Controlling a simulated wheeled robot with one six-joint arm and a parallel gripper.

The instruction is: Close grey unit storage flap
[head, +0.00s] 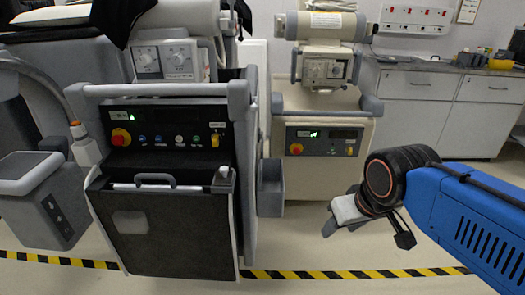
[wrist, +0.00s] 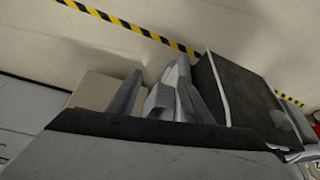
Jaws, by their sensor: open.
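The grey unit (head: 165,92) stands at left centre in the head view, with a dark control panel on its front. Its storage flap (head: 165,235) is the black lower front panel with a pale top rail and a handle (head: 155,178). The flap appears tilted outward from the body. In the wrist view a dark box-like panel with a pale edge, apparently the flap (wrist: 245,100), stands right of the fingers. My gripper (head: 345,212) is open and empty, right of the unit and apart from the flap. Its fingers also show in the wrist view (wrist: 168,85).
A cream unit (head: 322,178) stands behind, right of the grey one. A small grey side bin (head: 270,192) hangs between them. A grey box (head: 40,195) stands at the left. Counters (head: 430,100) line the back right. Floor around my gripper, crossed by a yellow-black stripe (head: 340,274), is clear.

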